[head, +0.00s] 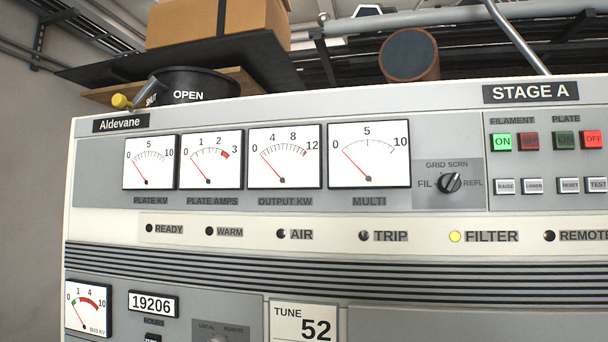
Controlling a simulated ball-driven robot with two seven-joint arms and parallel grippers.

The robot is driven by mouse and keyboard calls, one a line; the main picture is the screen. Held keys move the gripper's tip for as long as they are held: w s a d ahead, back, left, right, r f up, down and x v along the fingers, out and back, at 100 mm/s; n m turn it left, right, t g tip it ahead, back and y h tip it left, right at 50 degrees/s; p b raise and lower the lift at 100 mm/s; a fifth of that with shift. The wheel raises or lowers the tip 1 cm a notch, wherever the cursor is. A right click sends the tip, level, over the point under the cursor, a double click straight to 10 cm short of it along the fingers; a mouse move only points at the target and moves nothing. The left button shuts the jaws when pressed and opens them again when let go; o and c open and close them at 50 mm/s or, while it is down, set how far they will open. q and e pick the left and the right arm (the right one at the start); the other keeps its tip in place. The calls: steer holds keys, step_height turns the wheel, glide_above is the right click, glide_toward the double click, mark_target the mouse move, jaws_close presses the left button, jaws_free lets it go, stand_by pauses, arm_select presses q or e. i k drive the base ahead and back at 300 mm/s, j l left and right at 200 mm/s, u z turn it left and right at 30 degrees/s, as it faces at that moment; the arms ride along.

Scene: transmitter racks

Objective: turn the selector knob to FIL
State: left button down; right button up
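The selector knob (449,183) is a small black knob on a grey plate (432,200) at the right of the meter row in the head view. FIL (424,184) is printed to its left, GRID and SCRN above it, and REFL to its right. The knob's ridge slants between lower left and upper right; its pointing end seems to be toward the upper right, near SCRN, but it is too small to be sure. Nothing touches the knob. Neither of my grippers is in view.
The MULTI meter (369,155) is just left of the knob. Lit green and red buttons (501,142) and several white buttons sit to its right. Below, the yellow FILTER lamp (455,237) is lit. The space before the knob looks clear.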

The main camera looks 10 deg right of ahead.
mark_target(448, 184)
steer(key=z, duration=1.4)
